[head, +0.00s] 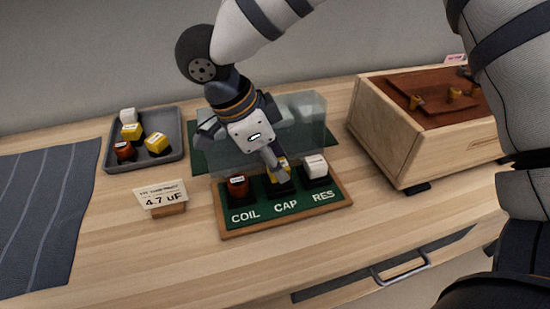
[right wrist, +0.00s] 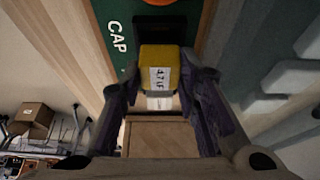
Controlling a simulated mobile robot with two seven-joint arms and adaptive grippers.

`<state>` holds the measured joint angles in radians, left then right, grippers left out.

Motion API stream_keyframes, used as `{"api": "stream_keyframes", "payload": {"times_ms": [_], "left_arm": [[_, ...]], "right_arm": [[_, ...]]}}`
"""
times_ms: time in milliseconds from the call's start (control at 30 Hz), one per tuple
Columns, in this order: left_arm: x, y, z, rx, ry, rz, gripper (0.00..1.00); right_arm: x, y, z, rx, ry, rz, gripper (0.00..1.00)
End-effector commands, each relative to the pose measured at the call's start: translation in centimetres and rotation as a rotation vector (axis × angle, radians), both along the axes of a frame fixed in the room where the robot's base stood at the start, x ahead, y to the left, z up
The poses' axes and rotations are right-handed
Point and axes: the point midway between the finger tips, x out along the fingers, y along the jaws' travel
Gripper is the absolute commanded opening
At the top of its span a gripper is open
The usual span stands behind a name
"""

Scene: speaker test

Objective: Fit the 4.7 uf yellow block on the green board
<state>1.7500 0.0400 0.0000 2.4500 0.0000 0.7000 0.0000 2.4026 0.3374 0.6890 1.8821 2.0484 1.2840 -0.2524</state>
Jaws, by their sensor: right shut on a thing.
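The yellow block marked 4.7 uF (right wrist: 159,58) is between the fingers of my right gripper (right wrist: 160,84), which is shut on it. In the head view my right gripper (head: 277,174) points down at the middle CAP place of the green board (head: 262,211), and the yellow block (head: 284,164) shows only in part behind the fingers. In the right wrist view the block is at the black socket beside the CAP lettering. I cannot tell how deep it sits. An orange block (head: 237,187) is in the COIL place and a white block (head: 316,166) in the RES place. My left gripper is not in view.
A grey tray (head: 172,128) at the left holds yellow, orange and white blocks. A 4.7 uF sign (head: 161,197) stands in front of it. A clear panel (head: 305,112) rises behind the board. A wooden box (head: 380,130) is at the right, a striped cloth (head: 40,220) far left.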

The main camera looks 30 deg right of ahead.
Motion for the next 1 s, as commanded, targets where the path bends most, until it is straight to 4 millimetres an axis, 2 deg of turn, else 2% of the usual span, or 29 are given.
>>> {"api": "stream_keyframes", "payload": {"times_ms": [1000], "left_arm": [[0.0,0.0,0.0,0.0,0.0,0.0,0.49]], "right_arm": [[-0.03,0.01,-0.88,0.001,0.001,0.0,0.06]]}}
